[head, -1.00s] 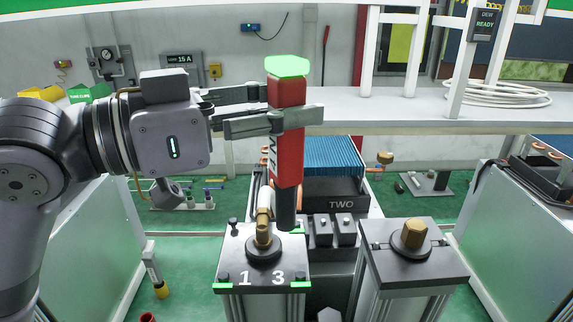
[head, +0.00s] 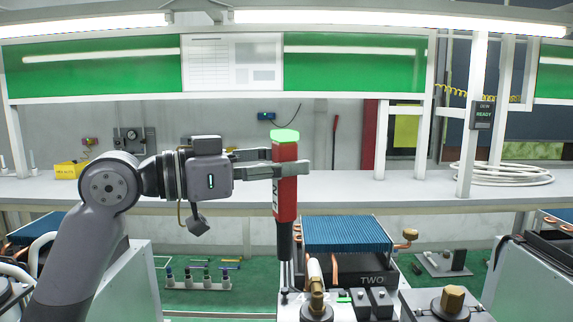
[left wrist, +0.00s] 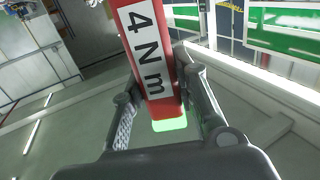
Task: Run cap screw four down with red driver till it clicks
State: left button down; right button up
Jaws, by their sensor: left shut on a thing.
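My left gripper (head: 284,170) is shut on the red driver (head: 286,200) and holds it upright. The driver has a green top and a dark shank pointing down. In the left wrist view the driver (left wrist: 172,108) sits between both fingers, with a "4 Nm" label. My right gripper is not in view.
A second column with a brass nut (head: 452,299) stands to the right. A blue-finned unit marked TWO (head: 347,235) stands behind. A white shelf (head: 390,187) runs across the back. White coiled hose (head: 507,174) lies on it.

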aim_at(276, 197)
pick_arm(q)
notch_tip(276, 197, down, 3)
jog(key=shift+s+b, duration=0.15)
jog(key=shift+b, duration=0.75)
jog(key=shift+f, duration=0.35)
jog(key=shift+f+b, duration=0.3)
jog(key=shift+b, duration=0.15)
jog(key=shift+f, duration=0.2)
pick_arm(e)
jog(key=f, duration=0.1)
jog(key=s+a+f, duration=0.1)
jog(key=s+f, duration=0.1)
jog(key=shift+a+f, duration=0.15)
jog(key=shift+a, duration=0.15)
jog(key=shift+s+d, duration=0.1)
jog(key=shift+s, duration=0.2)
pick_arm(q)
jog(key=shift+p, duration=0.3)
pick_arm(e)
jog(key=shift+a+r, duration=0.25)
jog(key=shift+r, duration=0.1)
